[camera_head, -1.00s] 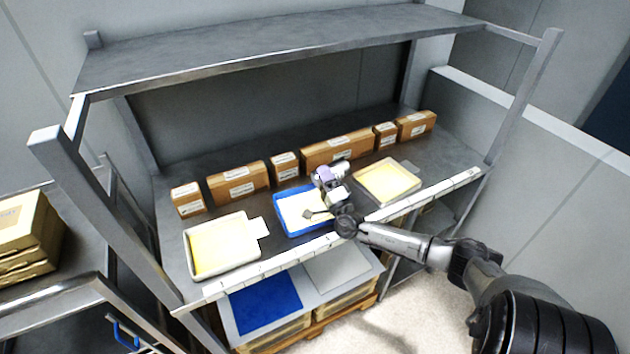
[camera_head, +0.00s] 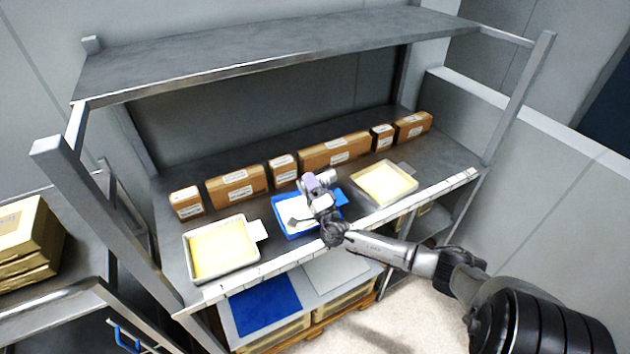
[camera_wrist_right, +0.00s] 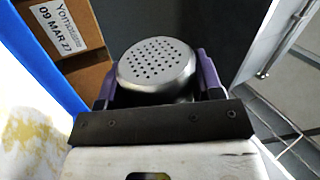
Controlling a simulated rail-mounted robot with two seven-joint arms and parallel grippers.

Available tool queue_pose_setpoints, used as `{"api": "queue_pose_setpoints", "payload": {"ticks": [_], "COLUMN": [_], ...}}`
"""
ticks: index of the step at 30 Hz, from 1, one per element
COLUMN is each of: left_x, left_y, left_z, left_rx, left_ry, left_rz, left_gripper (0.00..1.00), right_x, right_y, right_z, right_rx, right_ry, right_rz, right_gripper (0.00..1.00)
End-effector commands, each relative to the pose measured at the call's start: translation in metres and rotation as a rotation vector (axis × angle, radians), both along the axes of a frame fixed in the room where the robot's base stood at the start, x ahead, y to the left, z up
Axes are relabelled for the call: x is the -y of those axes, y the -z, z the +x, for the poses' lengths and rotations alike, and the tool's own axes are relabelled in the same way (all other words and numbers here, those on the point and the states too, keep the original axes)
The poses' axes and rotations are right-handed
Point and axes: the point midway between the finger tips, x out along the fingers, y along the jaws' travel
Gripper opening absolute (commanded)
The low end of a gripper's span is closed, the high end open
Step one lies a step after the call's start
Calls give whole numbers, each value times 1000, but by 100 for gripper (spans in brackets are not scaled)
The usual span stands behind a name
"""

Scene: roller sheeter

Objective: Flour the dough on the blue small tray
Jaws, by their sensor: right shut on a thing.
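The blue small tray (camera_head: 296,234) lies near the front of the shelf's middle level, between two pale trays. Its dough sheet (camera_head: 290,209) looks mostly white in the head view. In the right wrist view, the blue rim (camera_wrist_right: 42,55) and the dough (camera_wrist_right: 25,135) show, white with a yellowish patch. My right gripper (camera_head: 315,184) is over the tray and partly hides it. It is shut on a metal shaker with a perforated lid (camera_wrist_right: 157,66), held between purple fingers. I cannot tell the shaker's tilt or whether flour is falling. My left gripper is not in view.
A pale tray with yellow dough (camera_head: 255,262) lies on the left, another (camera_head: 408,190) on the right. Several cardboard boxes (camera_head: 236,187) line the back. The upper shelf (camera_head: 270,50) overhangs; a metal post (camera_head: 90,210) stands at left.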

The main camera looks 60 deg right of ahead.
Motion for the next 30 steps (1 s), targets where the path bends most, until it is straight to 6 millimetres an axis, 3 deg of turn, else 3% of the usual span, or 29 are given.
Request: {"api": "queue_pose_setpoints", "payload": {"ticks": [10, 21, 30], "left_x": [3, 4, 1], "left_y": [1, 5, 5], "left_z": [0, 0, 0], "left_rx": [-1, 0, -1], "left_ry": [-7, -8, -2], "left_rz": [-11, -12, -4], "left_gripper": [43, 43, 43], "right_x": [6, 37, 37], "right_y": [0, 0, 0], "right_z": [-3, -24, -24], "right_rx": [0, 0, 1], "right_ry": [1, 1, 1], "right_rz": [-3, -2, 0], "right_gripper": [31, 31, 31]}}
